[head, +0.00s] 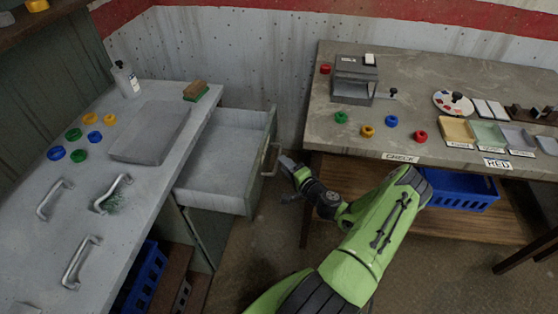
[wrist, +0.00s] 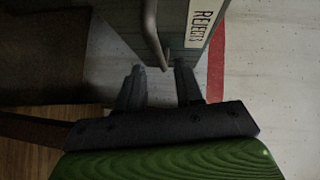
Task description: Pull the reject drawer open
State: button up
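The reject drawer (head: 225,165) stands pulled well out of the left bench, and its grey interior looks empty. Its front carries a REJECTS label (wrist: 200,24) and a bar handle (head: 270,160); the handle also shows in the wrist view (wrist: 151,35). My gripper (head: 284,168) is just outside the drawer front, close to the handle. In the wrist view the two dark fingers of my gripper (wrist: 160,70) are apart, with the handle's near end just ahead of the gap between their tips. I cannot tell whether a finger touches it.
The left bench (head: 60,215) holds coloured rings, a bottle and a grey pad. The check table (head: 430,90) stands to the right, with a blue crate (head: 460,192) on its lower shelf. Open floor lies between the drawer and this table.

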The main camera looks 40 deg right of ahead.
jog(key=w, duration=0.5)
jog(key=shift+w+d+f+b, duration=0.2)
jog(key=shift+d+f+b, duration=0.15)
jog(key=shift+d+f, duration=0.05)
jog(key=shift+c, duration=0.2)
grip_shut()
